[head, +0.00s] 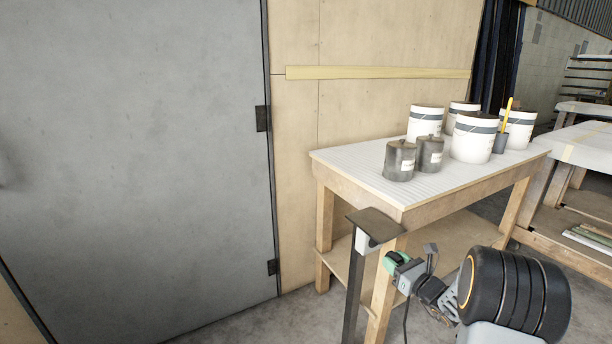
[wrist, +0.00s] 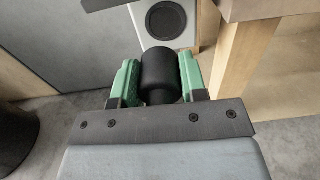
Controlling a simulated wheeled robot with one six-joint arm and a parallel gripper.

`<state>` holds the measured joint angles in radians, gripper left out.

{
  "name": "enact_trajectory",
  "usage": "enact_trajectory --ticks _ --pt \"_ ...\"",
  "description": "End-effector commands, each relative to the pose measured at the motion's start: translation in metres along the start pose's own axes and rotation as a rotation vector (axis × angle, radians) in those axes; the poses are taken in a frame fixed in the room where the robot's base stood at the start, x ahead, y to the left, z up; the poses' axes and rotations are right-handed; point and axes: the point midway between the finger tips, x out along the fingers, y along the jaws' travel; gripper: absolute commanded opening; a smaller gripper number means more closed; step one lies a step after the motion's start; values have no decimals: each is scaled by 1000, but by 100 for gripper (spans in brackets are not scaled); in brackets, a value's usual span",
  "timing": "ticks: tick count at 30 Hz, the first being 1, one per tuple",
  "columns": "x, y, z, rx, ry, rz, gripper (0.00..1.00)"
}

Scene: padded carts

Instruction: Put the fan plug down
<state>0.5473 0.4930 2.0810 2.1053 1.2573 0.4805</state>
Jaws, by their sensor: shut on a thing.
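The fan plug (wrist: 160,72) is a black cylinder, seen in the wrist view between the two green finger pads of my gripper (wrist: 155,82). My gripper is shut on it, with a pad pressed to each side. In the head view my gripper (head: 393,262) is at lower right, beside a dark post stand near the table's front corner. A dark cord (head: 406,322) hangs below the gripper. A white socket box (wrist: 178,22) with a round dark socket lies beyond the plug in the wrist view. In the head view, the box (head: 366,241) is under the stand's top plate.
A wooden table (head: 440,207) with a white striped top stands behind the stand. Several white buckets (head: 473,140) and two dark cans (head: 399,162) occupy its back and middle; its left part is bare. The stand's flat dark top (head: 375,222) is empty. A grey door (head: 140,150) fills the left.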

Motion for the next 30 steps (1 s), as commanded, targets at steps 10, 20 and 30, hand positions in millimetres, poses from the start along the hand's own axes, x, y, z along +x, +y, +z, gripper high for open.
enact_trajectory --ticks 10,20,30 --pt "-14 100 -56 5 4 16 1" --pt "-11 151 -62 0 0 89 1" --pt "-11 150 -19 1 0 89 1"
